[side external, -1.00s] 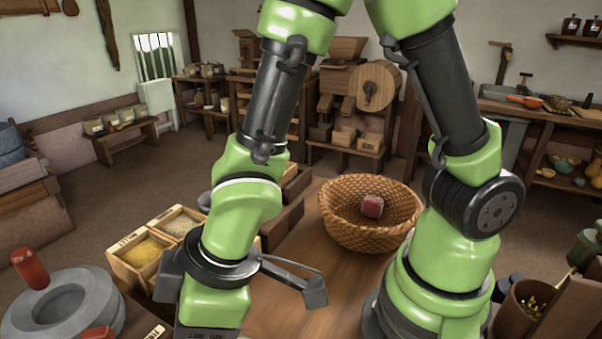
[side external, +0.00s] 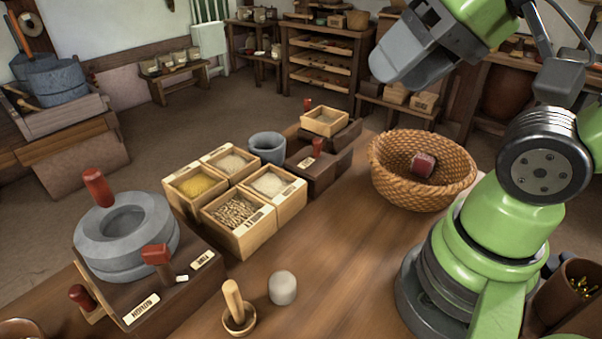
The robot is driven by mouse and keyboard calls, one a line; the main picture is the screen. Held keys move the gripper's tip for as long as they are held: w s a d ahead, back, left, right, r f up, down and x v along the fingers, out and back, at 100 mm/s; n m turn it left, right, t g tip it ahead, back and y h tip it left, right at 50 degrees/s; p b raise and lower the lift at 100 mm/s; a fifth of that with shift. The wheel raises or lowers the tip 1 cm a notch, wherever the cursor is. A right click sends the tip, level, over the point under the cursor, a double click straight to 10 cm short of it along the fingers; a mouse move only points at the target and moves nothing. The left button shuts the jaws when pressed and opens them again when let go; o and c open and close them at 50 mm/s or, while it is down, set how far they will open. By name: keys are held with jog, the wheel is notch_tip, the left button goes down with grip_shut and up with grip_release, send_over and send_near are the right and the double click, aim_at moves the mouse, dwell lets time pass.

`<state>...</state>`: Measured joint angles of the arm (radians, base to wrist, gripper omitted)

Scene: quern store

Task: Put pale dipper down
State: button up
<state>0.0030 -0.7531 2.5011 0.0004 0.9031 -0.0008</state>
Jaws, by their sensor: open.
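The pale dipper (side external: 235,305), a small round wooden cup with a pale upright handle, stands on the wooden table (side external: 330,255) near the front edge of the view. The handle leans slightly left. My gripper (side external: 398,65) is high at the upper right, above and behind the woven basket, well away from the dipper. Its jaws are open, and I see nothing held between them. The view shows them from the side, so the gap is hard to make out.
A grey stone cylinder (side external: 282,288) stands right of the dipper. The stone quern (side external: 127,240) with red handles is left. Grain boxes (side external: 245,238), a grey cup (side external: 267,147) and a woven basket (side external: 395,185) with a dark red block (side external: 423,165) stand behind. Table right of the cylinder is clear.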

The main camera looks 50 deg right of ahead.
jog(key=shift+w, duration=0.1)
jog(key=n+g+h, duration=0.2)
jog(key=n+g, duration=0.4)
jog(key=g, duration=0.1)
send_over(230, 285)
jog(key=d, duration=0.1)
notch_tip(230, 285, down, 16)
jog(key=shift+a+f, duration=0.15)
jog(key=shift+f, duration=1.55)
jog(key=shift+a+f, duration=0.2)
jog(key=shift+f, duration=1.5)
jog(key=shift+a+f, duration=0.15)
jog(key=shift+f, duration=1.55)
jog(key=shift+c, duration=0.5)
grip_shut()
